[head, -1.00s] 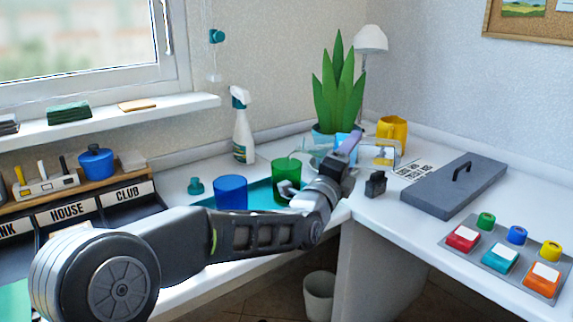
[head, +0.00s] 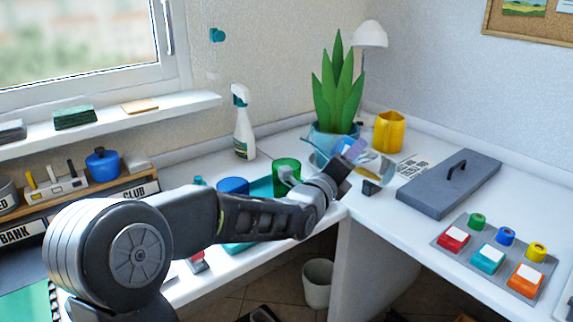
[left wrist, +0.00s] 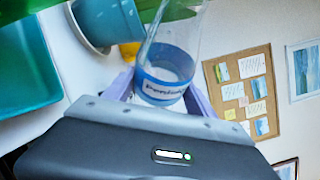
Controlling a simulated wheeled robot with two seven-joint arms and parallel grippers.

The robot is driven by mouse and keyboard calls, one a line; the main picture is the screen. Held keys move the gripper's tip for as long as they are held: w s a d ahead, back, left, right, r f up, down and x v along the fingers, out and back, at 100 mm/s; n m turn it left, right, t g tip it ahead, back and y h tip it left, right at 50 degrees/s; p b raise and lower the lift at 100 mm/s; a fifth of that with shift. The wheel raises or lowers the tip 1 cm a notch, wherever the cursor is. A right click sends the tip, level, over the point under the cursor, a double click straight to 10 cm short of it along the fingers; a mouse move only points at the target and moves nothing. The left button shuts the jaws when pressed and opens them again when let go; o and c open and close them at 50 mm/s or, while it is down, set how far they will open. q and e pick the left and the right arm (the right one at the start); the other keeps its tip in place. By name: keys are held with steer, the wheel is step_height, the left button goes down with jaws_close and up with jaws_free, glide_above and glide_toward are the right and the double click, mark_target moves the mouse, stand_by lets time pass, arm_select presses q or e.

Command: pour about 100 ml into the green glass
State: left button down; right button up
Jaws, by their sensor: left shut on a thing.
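My left gripper (head: 352,160) is to the right of the glass, shut on a clear vessel (head: 374,163) with a blue band. I cannot tell the liquid level. My right gripper is not in view.
A blue cup (head: 232,186) stands left of the glass, partly hidden by my arm. Behind are a spray bottle (head: 243,125), a potted plant (head: 338,95) and a yellow mug (head: 390,132). A grey lidded slab (head: 448,185) and button panel (head: 485,262) lie to the right.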

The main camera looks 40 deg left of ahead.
arm_select(q)
steer(key=shift+a+r+p, duration=0.1)
steer(key=shift+r+p, duration=0.4)
steer(key=shift+p, duration=0.05)
steer(key=shift+a+r+m, duration=0.1)
steer(key=shift+m, duration=0.2)
steer(key=shift+p, duration=0.4)
stand_by(1.0)
